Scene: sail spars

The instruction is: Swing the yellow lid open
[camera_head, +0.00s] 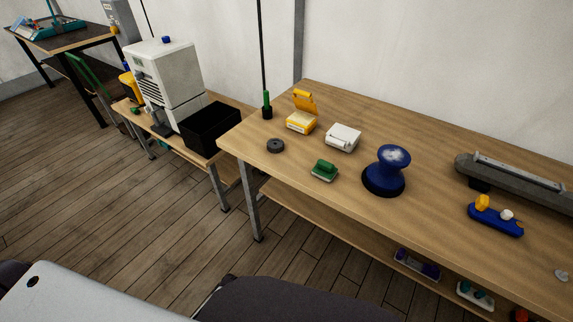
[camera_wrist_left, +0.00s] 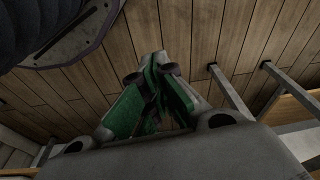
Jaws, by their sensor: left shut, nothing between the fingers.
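The yellow lid (camera_head: 305,101) stands raised at the back edge of a small yellow and white box (camera_head: 301,122). The box sits near the far left part of the wooden table (camera_head: 440,150), and its lid looks open. My left gripper (camera_wrist_left: 152,74) shows only in the left wrist view. Its fingers are shut with nothing between them, over the plank floor and away from the box. My right gripper is in neither view.
A black bin (camera_head: 210,127) is on the lower bench.

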